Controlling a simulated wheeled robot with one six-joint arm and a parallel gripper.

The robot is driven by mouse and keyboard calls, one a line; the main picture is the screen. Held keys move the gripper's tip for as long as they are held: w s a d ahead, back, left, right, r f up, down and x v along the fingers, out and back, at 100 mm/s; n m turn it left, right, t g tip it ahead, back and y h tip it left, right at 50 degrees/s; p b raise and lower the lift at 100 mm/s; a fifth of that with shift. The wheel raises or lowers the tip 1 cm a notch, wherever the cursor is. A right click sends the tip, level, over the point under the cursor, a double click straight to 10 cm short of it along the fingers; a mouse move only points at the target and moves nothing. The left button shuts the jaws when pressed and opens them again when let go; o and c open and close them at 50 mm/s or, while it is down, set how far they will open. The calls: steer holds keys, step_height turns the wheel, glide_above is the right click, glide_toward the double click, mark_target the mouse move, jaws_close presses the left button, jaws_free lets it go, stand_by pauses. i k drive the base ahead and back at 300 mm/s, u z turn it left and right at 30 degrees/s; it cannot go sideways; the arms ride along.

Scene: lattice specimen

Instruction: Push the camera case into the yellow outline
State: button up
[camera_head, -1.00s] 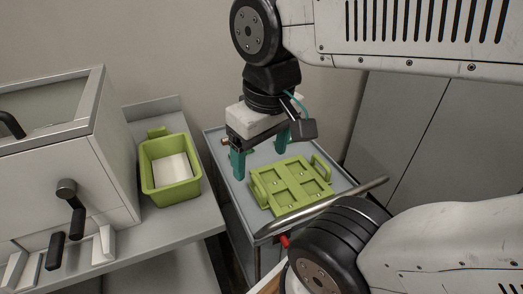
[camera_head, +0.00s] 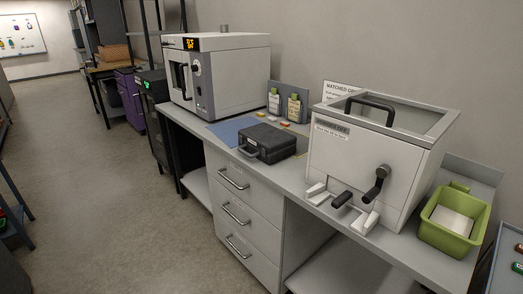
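A dark grey camera case (camera_head: 267,143) lies flat on the counter in the head view, its handle toward the counter's front edge. It sits partly on or against the right side of a blue mat (camera_head: 229,131).
A white oven-like machine (camera_head: 222,72) stands left of the case. A white box with a crank (camera_head: 365,160) stands right of it, then a green bin (camera_head: 454,222). Small bottles (camera_head: 284,104) stand behind. Drawers (camera_head: 237,212) sit below; floor (camera_head: 95,200) is open at left.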

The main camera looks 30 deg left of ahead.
mark_target(270, 145)
steer(key=k, duration=0.45)
steer(key=z, duration=0.85)
steer(key=i, duration=0.7)
steer(key=u, duration=2.45)
steer(key=i, duration=0.95)
steer(key=u, duration=0.8)
